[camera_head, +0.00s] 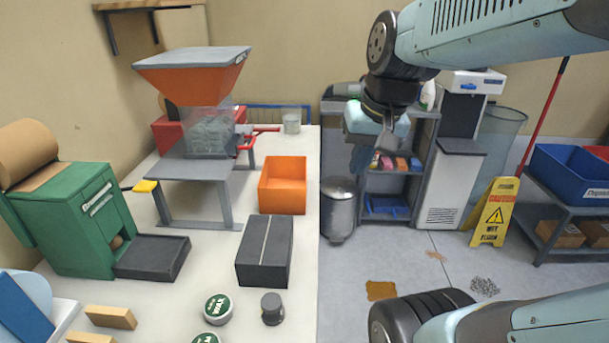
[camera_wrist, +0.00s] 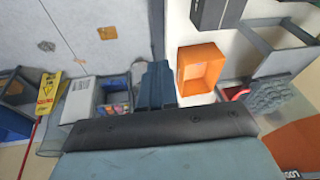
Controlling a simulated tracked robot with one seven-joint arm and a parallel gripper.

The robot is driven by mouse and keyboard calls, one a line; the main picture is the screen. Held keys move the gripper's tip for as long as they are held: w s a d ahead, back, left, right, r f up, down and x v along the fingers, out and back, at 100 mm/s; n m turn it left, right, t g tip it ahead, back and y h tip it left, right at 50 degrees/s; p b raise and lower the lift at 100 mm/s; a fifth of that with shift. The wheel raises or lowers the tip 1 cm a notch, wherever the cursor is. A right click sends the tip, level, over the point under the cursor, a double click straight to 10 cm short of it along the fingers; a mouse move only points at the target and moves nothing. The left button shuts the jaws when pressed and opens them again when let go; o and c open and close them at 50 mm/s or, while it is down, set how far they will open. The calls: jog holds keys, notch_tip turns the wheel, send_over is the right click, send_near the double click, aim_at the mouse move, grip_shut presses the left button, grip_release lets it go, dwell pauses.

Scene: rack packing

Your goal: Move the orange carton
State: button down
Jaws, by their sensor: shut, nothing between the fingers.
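The orange carton (camera_head: 282,186) stands upright on the white table near its right edge, and looks open at the top and empty. It also shows in the wrist view (camera_wrist: 202,68), just right of the fingers. My gripper (camera_head: 361,160) is in the air to the right of the carton, apart from it, beyond the table's right edge in the head view. In the wrist view the blue-grey fingers (camera_wrist: 155,88) are together with nothing between them. No part of the carton is hidden by the gripper in the head view.
A dark grey box (camera_head: 265,252) stands in front of the carton. A hopper machine (camera_head: 197,80) on a grey stand is to its left, with a green dispenser (camera_head: 85,220) further left. A metal bin (camera_head: 339,210) stands on the floor beside the table.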

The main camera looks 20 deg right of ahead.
jog(key=w+d+f+m+g+y, duration=0.3)
jog(key=w+f+m+g+y, duration=0.1)
jog(key=w+f+m+y, duration=0.65)
jog(key=w+d+f+m+t+y, duration=0.65)
jog(key=w+d+f+m, duration=0.25)
jog(key=w+d+f, duration=0.2)
jog(key=shift+h, duration=0.5)
jog(key=x, duration=1.4)
jog(key=shift+s+r, duration=0.1)
jog(key=shift+s, duration=0.1)
jog(key=shift+a, duration=0.1)
jog(key=shift+w, duration=0.15)
